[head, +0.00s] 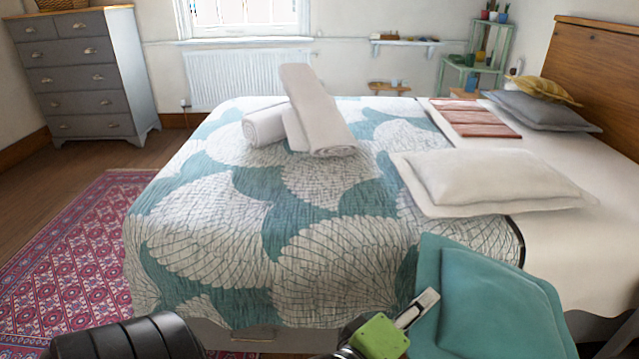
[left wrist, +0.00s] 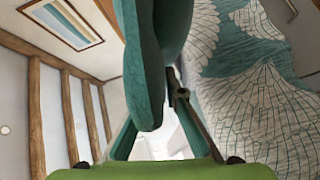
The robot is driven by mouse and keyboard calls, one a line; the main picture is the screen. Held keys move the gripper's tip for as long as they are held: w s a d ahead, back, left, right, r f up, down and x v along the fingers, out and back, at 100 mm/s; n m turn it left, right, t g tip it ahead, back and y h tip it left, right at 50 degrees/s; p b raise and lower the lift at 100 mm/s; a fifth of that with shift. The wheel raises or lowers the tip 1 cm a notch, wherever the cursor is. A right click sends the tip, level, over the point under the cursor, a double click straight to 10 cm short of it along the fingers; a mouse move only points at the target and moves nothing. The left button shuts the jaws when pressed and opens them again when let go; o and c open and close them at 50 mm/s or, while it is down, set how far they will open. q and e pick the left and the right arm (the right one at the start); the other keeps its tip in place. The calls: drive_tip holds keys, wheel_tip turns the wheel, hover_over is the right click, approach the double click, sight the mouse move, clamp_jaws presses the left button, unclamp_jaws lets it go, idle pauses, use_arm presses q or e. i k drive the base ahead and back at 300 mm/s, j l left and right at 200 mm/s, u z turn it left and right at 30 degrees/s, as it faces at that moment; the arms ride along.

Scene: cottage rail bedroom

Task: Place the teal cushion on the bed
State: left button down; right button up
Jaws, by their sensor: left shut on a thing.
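The teal cushion (head: 495,305) hangs at the lower right of the head view, in front of the near side of the bed. My left gripper (head: 424,302) is shut on its left edge. In the left wrist view the cushion (left wrist: 146,60) rises from between the gripper's fingers (left wrist: 155,125). The bed (head: 250,215) has a teal and white patterned quilt, which also shows at the right of the left wrist view (left wrist: 240,95). I cannot tell whether the cushion touches the bed's side. My right gripper is not in view.
Rolled white towels (head: 315,115) lie on the quilt toward the back. A white pillow (head: 495,178), a folded reddish cloth (head: 468,117) and a grey pillow (head: 540,110) lie toward the wooden headboard (head: 595,75). The quilt's near part is clear. A grey dresser (head: 85,75) stands far left.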

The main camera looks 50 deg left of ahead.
sight(278, 194)
drive_tip(key=u, duration=1.8)
